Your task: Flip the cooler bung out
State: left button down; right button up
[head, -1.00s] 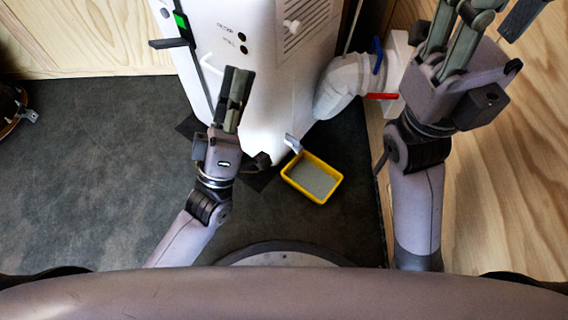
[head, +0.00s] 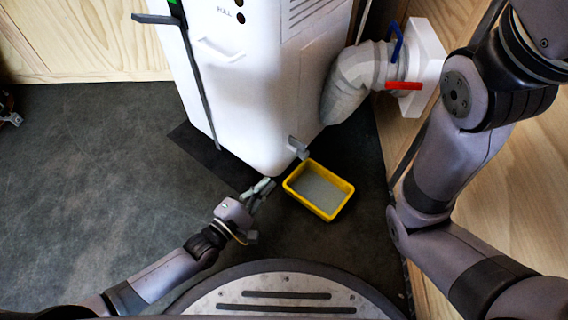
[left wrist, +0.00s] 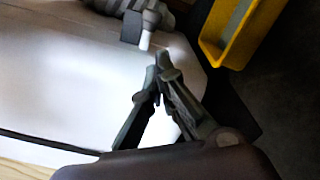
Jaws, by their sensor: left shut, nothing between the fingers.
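The white cooler (head: 245,90) stands at the top centre of the head view. A small grey tab with a pale stub (head: 298,147) sticks out at its lower right corner, above a yellow tray (head: 345,205). It may be the bung. In the left wrist view, a grey block and pale stub (left wrist: 146,38) show at the top, close beyond my left fingertips. My left gripper (head: 268,186) is shut and empty, low at the cooler's bottom front corner, left of the tray. Its fingers meet in the left wrist view (left wrist: 157,72). My right gripper is outside the frames.
A grey duct elbow (head: 352,85) with blue and red handles runs from the cooler to the right wall (head: 500,180). The yellow tray holds something grey. Dark floor (head: 90,190) is free on the left.

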aim_at(303, 154)
pick_arm(q)
jog(key=b+x, duration=0.6)
jog(key=x, duration=0.4)
